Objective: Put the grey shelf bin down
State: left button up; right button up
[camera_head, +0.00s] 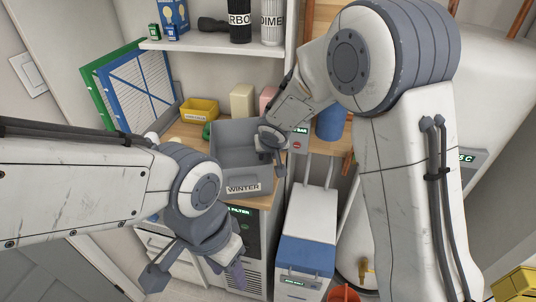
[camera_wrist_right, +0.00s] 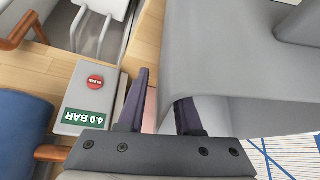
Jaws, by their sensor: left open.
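The grey shelf bin (camera_head: 232,133), labelled WINTER on its front, is upright and looks empty. It is at the front of the wooden counter (camera_head: 187,131); its underside is hidden, so I cannot tell whether it fully rests there. My right gripper (camera_head: 270,148) is at the bin's right wall. In the right wrist view, the gripper's fingers (camera_wrist_right: 162,105) stand apart around the bin's grey wall (camera_wrist_right: 215,55), with a gap between the left finger and the wall. My left gripper (camera_head: 196,268) is open and empty, low in front of the cabinet.
Yellow bin (camera_head: 200,109), cream box (camera_head: 242,99) and pink item (camera_head: 267,98) stand behind the bin. Blue and green framed boards (camera_head: 135,85) lean at left. A shelf (camera_head: 215,44) with bottles is above. A 4.0 BAR box (camera_wrist_right: 88,98) and blue cylinder (camera_wrist_right: 22,130) are close beside my right gripper.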

jog(key=shift+r, duration=0.2)
jog(key=p+v, duration=0.1)
jog(key=v, duration=1.1)
jog(key=shift+p, duration=0.35)
jog(key=s+f+n+g, duration=0.3)
jog(key=s+n+g, duration=0.3)
jog(key=s, duration=2.2)
jog(key=shift+s+n+g+y, duration=0.3)
jog(key=shift+s, duration=0.05)
jog(key=shift+a+f, duration=0.1)
jog(key=shift+a, duration=0.1)
